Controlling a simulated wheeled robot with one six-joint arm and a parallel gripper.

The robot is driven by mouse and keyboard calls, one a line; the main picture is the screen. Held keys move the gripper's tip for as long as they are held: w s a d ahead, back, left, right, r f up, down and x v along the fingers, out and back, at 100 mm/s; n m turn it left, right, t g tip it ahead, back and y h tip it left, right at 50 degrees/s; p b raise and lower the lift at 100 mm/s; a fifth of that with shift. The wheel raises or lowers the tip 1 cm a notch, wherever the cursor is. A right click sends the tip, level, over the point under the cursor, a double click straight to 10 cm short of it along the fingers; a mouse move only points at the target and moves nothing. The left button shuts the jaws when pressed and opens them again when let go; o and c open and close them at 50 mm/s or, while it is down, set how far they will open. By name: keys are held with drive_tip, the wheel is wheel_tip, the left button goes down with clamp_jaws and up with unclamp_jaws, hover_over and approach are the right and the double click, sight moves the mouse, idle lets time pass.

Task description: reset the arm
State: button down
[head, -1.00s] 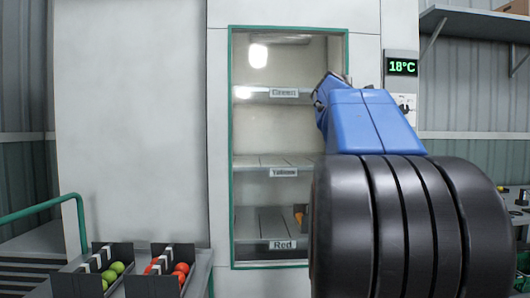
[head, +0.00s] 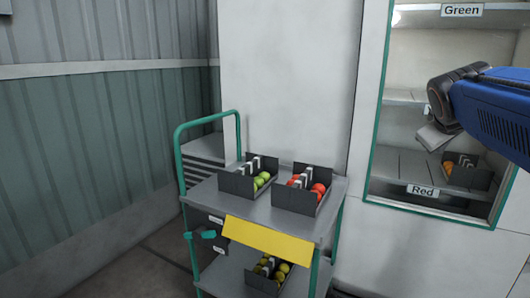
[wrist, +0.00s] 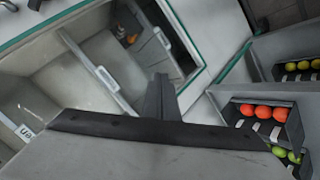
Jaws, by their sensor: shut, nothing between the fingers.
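My gripper (head: 436,138) is at the right of the head view, in front of the open-looking shelved cabinet (head: 376,130). In the wrist view its narrow fingers (wrist: 160,90) are together with nothing between them. My blue arm reaches in from the right edge and hides part of the shelves. The gripper is apart from the trolley and its trays.
A green-framed trolley (head: 336,192) stands left of the cabinet. It carries a tray of green tomatoes (head: 237,184), a tray of red tomatoes (head: 292,199) and, below, a yellowish-green one (head: 250,278). A tray with orange fruit (head: 480,177) sits on the Red shelf (head: 398,170).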

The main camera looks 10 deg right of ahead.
drive_tip(key=s+a+f+g+y, duration=0.1)
drive_tip(key=s+a+f+y, duration=0.2)
drive_tip(key=s+a+f, duration=0.5)
drive_tip(key=s+a+f+m+g+y, duration=0.1)
drive_tip(key=s+a+f+y, duration=0.3)
drive_tip(key=s+a+f, duration=0.4)
drive_tip(key=a+f+g, duration=0.1)
drive_tip(key=a+f, duration=0.6)
drive_tip(key=f, duration=0.4)
drive_tip(key=shift+a+f+y, duration=0.25)
drive_tip(key=shift+a+y, duration=0.05)
drive_tip(key=shift+a, duration=0.1)
drive_tip(key=shift+d, duration=0.1)
